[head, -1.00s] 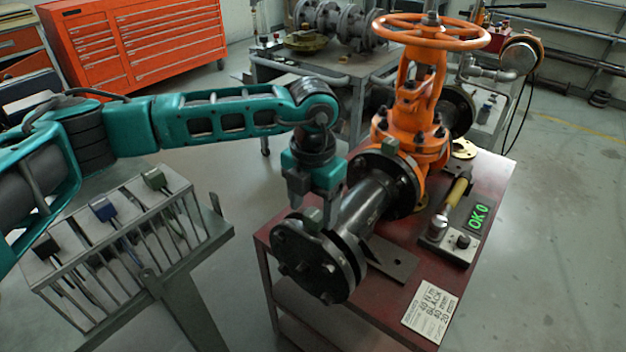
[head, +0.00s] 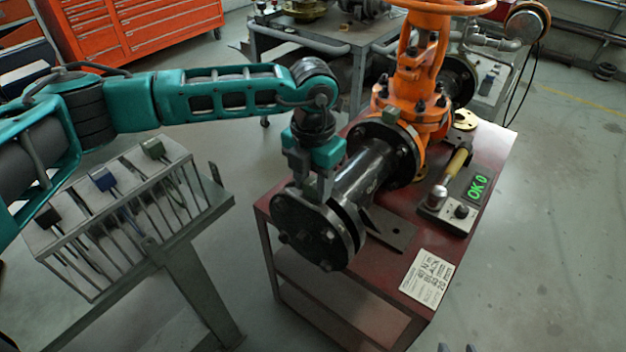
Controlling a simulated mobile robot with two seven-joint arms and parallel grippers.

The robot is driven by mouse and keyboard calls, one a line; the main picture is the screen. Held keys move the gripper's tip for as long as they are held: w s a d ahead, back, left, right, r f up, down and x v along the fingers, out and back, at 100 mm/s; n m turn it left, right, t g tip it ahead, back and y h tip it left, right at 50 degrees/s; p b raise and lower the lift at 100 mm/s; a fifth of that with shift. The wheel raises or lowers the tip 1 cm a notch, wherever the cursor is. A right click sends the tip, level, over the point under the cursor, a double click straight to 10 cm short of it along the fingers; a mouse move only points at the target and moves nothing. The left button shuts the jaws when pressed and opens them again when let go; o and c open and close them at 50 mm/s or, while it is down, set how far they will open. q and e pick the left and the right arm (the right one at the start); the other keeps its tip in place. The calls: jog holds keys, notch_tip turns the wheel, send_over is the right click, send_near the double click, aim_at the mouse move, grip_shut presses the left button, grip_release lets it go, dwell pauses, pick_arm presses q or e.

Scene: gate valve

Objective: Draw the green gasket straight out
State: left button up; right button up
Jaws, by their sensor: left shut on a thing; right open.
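A dark pipe (head: 361,177) with bolted flanges joins the orange gate valve (head: 412,82). Its near end has a black blind flange (head: 304,232), and a small grey-green tab (head: 310,188), which looks like the gasket's, stands up at the joint behind it. My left gripper (head: 308,179) points down over this joint and is shut on the tab. The gasket's ring is hidden between the flanges. Another greenish tab (head: 391,114) stands on the far flange joint. Two grey tips, seemingly of my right gripper (head: 457,348), show apart and empty at the bottom edge.
A rack (head: 128,218) at left holds pieces with black, blue and green tabs. On the red table lie a yellow-handled tool (head: 458,162), a box with a display reading OK 0 (head: 479,187) and a printed card (head: 428,277). The floor at right is clear.

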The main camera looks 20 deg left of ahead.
pick_arm(q)
jog(key=shift+c, duration=1.3)
jog(key=shift+r+p, duration=1)
jog(key=shift+r, duration=0.6)
jog(key=shift+r+p, duration=0.3)
jog(key=shift+r, duration=1.1)
notch_tip(320, 180, up, 12)
jog(key=shift+f, duration=0.25)
